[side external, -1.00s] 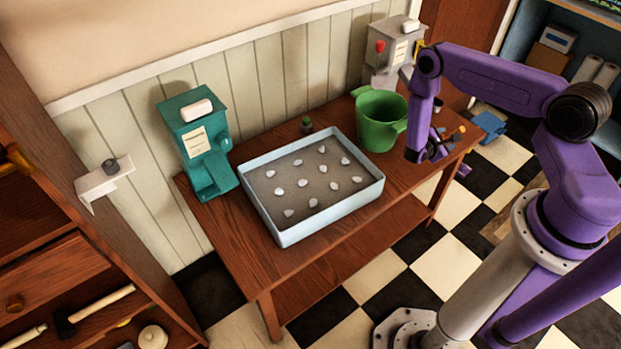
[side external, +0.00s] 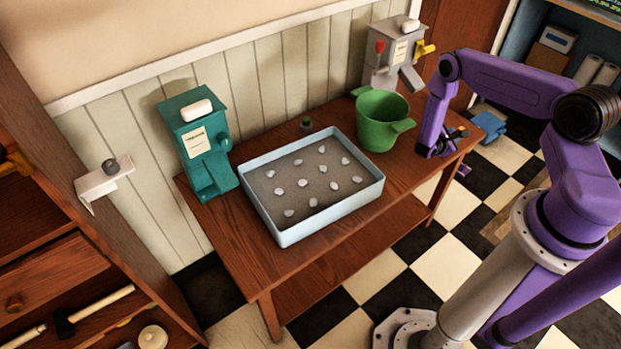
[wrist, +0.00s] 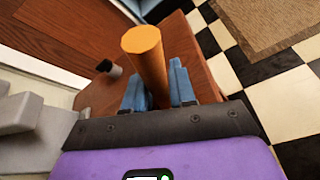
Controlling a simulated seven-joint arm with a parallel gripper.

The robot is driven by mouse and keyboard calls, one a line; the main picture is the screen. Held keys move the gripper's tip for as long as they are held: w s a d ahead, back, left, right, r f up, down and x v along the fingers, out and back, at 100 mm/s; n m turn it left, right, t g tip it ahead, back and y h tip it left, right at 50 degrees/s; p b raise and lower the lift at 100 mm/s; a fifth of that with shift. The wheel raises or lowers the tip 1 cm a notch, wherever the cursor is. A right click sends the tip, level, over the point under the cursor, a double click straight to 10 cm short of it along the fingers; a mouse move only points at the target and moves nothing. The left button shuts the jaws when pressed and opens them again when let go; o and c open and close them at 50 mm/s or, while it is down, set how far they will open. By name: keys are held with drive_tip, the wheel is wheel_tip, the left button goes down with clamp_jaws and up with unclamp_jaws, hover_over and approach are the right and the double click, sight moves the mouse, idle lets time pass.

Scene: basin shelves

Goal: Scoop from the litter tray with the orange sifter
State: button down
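The orange sifter shows in the wrist view as a thick orange handle (wrist: 147,58), sticking up toward the camera; its scoop end is hidden. My gripper (wrist: 160,85) has its two blue fingers apart, one on each side of the handle, and I see no clear grip on it. In the side view my gripper (side external: 437,151) is low at the right end of the table, where the sifter is barely visible. The pale blue litter tray (side external: 331,214) sits mid-table, with grey litter and several whitish clumps in it.
A green bucket (side external: 381,121) stands between the tray and my gripper. A teal dispenser (side external: 194,145) is left of the tray, a grey dispenser (side external: 385,66) at the back right. A small dark green item (side external: 306,125) is behind the tray on the wooden table (side external: 247,235).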

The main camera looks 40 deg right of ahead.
drive_tip(key=shift+r, duration=0.15)
idle(0.4)
drive_tip(key=shift+r, duration=5.65)
drive_tip(key=shift+s, duration=0.15)
